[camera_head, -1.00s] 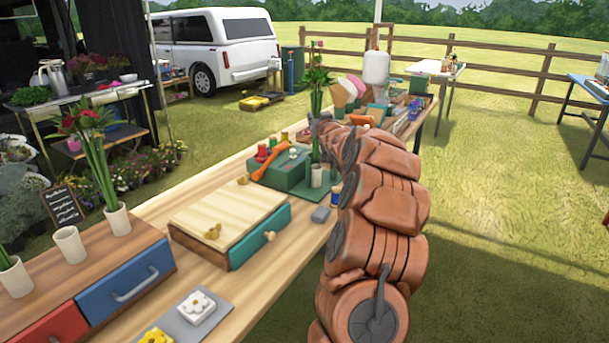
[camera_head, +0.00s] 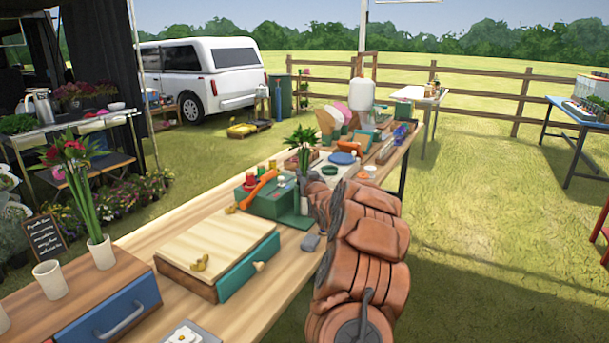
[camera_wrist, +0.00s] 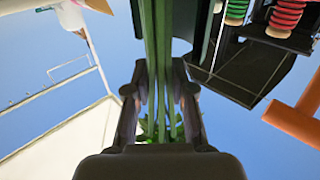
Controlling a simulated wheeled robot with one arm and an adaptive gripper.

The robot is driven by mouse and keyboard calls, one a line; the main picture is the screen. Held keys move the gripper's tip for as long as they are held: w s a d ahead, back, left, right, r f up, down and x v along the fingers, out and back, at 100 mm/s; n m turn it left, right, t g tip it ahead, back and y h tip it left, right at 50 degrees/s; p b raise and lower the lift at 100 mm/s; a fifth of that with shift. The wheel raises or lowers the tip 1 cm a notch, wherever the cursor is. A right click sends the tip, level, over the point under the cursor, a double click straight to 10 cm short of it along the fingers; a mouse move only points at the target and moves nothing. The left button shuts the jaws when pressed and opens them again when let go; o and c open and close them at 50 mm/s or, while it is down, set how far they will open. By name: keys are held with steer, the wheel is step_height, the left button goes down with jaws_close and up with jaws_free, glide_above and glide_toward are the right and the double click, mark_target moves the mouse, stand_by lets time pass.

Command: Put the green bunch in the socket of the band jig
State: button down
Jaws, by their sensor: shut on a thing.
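The green bunch (camera_head: 302,141) shows in the head view as a leafy top above the bench, just left of my arm. In the wrist view its green stems (camera_wrist: 158,55) run between the fingers of my gripper (camera_wrist: 160,105), which is shut on them. The band jig (camera_head: 268,203) is a dark green box with spools on top and an orange lever. A short pale upright piece (camera_head: 304,206), possibly its socket, stands at the jig's right side. The stems' lower end is hidden, so I cannot tell whether they are in it.
A wooden box with a teal drawer (camera_head: 218,245) stands nearer than the jig. A small grey block (camera_head: 310,243) lies near the bench's right edge. Behind are a blue round item (camera_head: 342,158) and several pots and trays. A vase of red flowers (camera_head: 102,252) stands at left.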

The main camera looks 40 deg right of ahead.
steer(key=shift+f, duration=0.15)
steer(key=c, duration=1)
jaws_free()
steer(key=shift+r, duration=0.2)
steer(key=shift+s, duration=0.15)
steer(key=b+v, duration=0.1)
steer(key=v, duration=1)
steer(key=shift+s+a, duration=0.25)
steer(key=shift+s, duration=0.05)
steer(key=shift+d+f, duration=0.1)
